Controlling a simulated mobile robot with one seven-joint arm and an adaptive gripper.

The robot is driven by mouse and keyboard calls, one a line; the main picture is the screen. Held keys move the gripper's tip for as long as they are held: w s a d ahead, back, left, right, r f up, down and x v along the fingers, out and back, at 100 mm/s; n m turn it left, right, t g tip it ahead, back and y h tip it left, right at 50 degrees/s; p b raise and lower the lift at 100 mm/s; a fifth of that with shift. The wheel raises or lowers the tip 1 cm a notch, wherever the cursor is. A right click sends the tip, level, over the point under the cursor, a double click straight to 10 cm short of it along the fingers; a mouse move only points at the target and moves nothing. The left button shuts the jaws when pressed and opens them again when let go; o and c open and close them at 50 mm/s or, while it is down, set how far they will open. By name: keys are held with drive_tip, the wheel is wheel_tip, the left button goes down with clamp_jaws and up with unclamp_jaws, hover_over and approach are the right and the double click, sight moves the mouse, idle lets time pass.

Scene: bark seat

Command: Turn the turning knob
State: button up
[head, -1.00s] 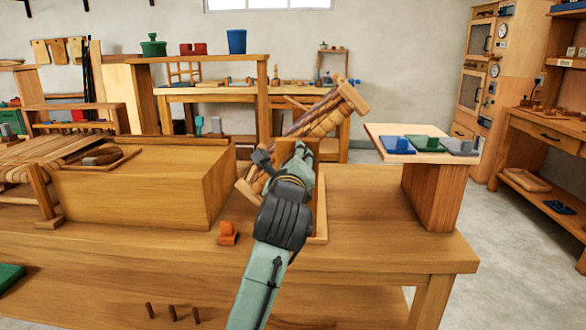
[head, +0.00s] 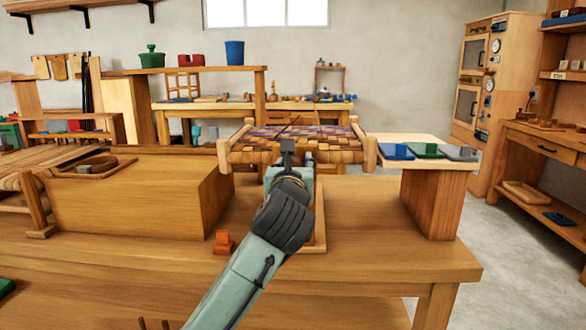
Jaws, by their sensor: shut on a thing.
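A woven bark seat (head: 300,140) in a light wooden frame sits roughly level above the middle of the bench, its ends at left and right. My gripper (head: 288,160) is at the near side of this seat, below the middle of its front rail. It is shut on the turning knob. The knob itself is hidden behind my gripper and wrist, and my fingertips are not clearly visible. Part of a wooden support (head: 320,210) under the seat shows just right of my wrist.
A large wooden box (head: 140,205) stands on the workbench (head: 390,250) at left. A small orange piece (head: 224,242) lies between it and my arm. At right, a raised board (head: 430,170) holds blue, green and grey blocks. The bench front right is clear.

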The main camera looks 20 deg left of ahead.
idle(0.4)
drive_tip(key=o, duration=1.1)
drive_tip(key=shift+o, duration=0.2)
drive_tip(key=shift+s, duration=0.15)
drive_tip(key=v, duration=1.1)
drive_tip(key=shift+s+d, duration=0.2)
drive_tip(key=shift+s, duration=0.15)
